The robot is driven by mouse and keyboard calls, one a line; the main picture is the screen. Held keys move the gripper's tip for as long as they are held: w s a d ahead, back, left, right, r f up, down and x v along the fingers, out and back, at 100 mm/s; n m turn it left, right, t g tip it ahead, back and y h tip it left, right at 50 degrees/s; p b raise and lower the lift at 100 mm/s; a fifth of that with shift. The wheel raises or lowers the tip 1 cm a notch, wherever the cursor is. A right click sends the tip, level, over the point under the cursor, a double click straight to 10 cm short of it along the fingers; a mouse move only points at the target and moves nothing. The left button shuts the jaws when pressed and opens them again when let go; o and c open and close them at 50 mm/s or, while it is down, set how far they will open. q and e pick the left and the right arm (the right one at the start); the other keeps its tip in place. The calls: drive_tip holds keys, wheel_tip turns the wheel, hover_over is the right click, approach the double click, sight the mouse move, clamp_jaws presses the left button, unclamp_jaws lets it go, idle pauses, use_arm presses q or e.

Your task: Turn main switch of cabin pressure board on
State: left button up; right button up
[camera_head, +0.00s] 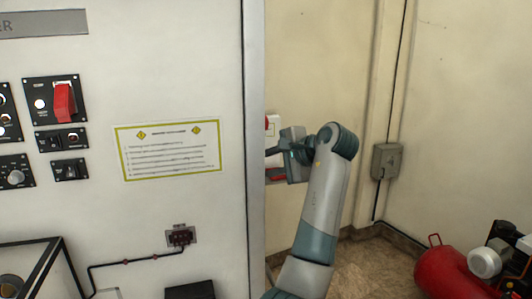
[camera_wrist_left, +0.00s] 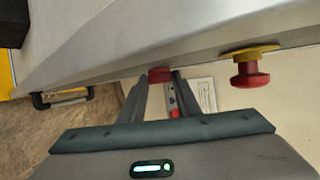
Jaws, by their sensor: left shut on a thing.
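In the left wrist view my left gripper (camera_wrist_left: 159,80) has its two fingers on either side of a small red switch (camera_wrist_left: 160,74) on a pale grey panel (camera_wrist_left: 110,70), and is shut on it. The switch is mostly hidden by the fingertips. In the head view the same gripper (camera_head: 285,150) is at a white board (camera_head: 272,128), mostly hidden behind the cabinet's edge and the gripper. A red part (camera_head: 277,178) shows just below the gripper. My right gripper is not in view.
A red mushroom button (camera_wrist_left: 250,72) with a yellow collar is on the panel, right of the fingers. A large white cabinet (camera_head: 220,80) with a red switch (camera_head: 65,102) fills the left. A red tank (camera_head: 450,270) lies at lower right. A grey wall box (camera_head: 386,160) is behind.

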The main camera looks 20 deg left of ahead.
use_arm(q)
drive_tip(key=shift+w+a+r+m+g+h+p, duration=0.1)
drive_tip(key=shift+m+g+h+p, duration=0.1)
drive_tip(key=shift+g+h, duration=0.3)
drive_tip(key=shift+w+r+m+g+h+p, duration=0.1)
drive_tip(key=shift+m+g+h, duration=0.1)
drive_tip(key=shift+g+h, duration=0.3)
drive_tip(key=o, duration=1)
drive_tip(key=shift+o, duration=0.2)
drive_tip(key=shift+r, duration=0.2)
